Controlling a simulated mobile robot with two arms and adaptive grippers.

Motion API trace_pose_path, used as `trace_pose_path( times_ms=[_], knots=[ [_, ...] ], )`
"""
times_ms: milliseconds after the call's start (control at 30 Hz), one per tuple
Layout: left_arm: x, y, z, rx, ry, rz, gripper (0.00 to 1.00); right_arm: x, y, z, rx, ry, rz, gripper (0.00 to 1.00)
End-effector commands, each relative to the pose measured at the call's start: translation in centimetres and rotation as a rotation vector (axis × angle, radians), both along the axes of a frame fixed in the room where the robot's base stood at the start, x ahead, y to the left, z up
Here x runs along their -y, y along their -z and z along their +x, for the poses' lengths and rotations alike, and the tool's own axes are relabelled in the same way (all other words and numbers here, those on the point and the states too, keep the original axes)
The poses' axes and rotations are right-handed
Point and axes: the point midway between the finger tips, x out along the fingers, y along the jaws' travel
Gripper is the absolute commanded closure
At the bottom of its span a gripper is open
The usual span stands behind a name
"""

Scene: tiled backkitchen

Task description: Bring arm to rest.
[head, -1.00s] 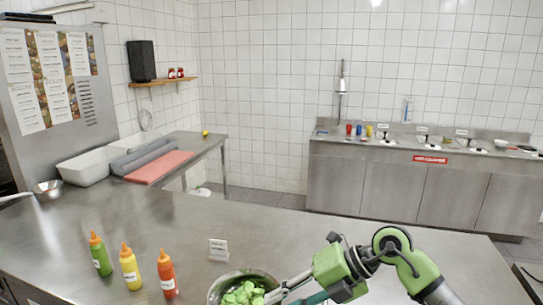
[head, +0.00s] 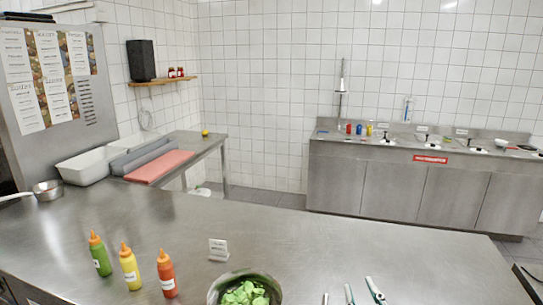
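My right gripper (head: 337,297) shows only at the bottom edge, right of the steel bowl (head: 216,285). Slim grey tips stand there, and the rest of the gripper and its arm are out of frame. A pale piece with a teal part (head: 375,291) shows just right of them. I cannot tell whether it is a utensil or touches the gripper. Whether the fingers are open or shut is not clear. The bowl holds green leaves (head: 246,293) and is apart from the tips. My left gripper is not in view.
Green (head: 100,255), yellow (head: 130,268) and red (head: 166,275) bottles stand upright on the steel counter (head: 430,265), left of the bowl. A small white card (head: 218,249) stands behind the bowl. The counter's right part is clear.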

Motion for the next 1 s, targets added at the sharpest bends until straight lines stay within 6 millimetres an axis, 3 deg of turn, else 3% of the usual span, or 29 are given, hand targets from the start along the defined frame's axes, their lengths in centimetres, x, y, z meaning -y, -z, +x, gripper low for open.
trace_pose_path(
  times_ms=[33,100,200,300,500,667,1000],
  knots=[
    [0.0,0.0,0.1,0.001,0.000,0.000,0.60,1.1,3.3,-1.8,-0.121,0.043,0.036,0.74],
    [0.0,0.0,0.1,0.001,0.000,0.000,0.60,2.2,7.7,-4.7,-0.294,0.091,0.075,0.74],
    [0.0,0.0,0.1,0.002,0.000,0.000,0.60,2.8,13.0,-9.5,-0.523,0.131,0.118,0.74],
    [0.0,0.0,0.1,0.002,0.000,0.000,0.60,2.8,16.6,-14.1,-0.712,0.145,0.148,0.74],
    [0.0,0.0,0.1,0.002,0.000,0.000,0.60,1.9,20.7,-22.2,-1.002,0.135,0.183,0.74],
    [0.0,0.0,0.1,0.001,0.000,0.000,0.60,1.0,22.2,-28.2,-1.194,0.109,0.202,0.74],
    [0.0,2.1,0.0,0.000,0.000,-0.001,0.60,0.7,34.0,-26.4,-1.229,0.112,0.193,0.74]
  ],
)
